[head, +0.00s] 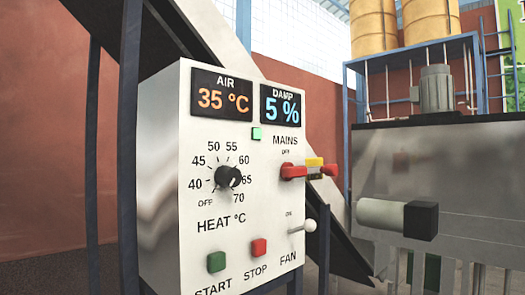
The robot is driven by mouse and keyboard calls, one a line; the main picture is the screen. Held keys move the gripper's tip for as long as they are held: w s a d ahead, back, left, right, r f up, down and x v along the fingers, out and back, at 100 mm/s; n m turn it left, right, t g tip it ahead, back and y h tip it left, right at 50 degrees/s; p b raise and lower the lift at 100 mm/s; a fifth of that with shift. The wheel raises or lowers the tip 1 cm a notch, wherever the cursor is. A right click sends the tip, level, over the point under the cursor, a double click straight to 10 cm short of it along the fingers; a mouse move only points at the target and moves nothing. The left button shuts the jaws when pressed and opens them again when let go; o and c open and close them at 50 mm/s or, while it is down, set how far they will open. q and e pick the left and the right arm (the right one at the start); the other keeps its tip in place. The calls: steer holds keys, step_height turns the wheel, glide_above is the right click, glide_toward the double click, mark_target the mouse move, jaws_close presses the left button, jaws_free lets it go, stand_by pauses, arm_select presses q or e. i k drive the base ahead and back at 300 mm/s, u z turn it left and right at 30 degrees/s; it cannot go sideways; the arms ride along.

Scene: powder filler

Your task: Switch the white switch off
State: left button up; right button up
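The white switch is a short lever with a round white knob (309,226), low on the right of the front of a pale control box (200,140). It sits above the label FAN and below a small ON mark. Its knob sticks out past the box's right edge and tilts slightly up. I cannot tell for sure from this angle which position it is in. Neither of my grippers is in view, and nothing touches the switch.
The box also bears a red mains handle (294,171), a black heat knob (228,178), a green START button (216,262) and a red STOP button (259,247). A metal tank (460,170) with a black-ended cylinder (400,218) stands right. Blue posts flank the box.

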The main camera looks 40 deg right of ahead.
mark_target(310, 225)
steer(key=z, duration=1.55)
steer(key=k, duration=1.15)
steer(key=z, duration=0.85)
steer(key=i, duration=1.5)
steer(key=u, duration=0.3)
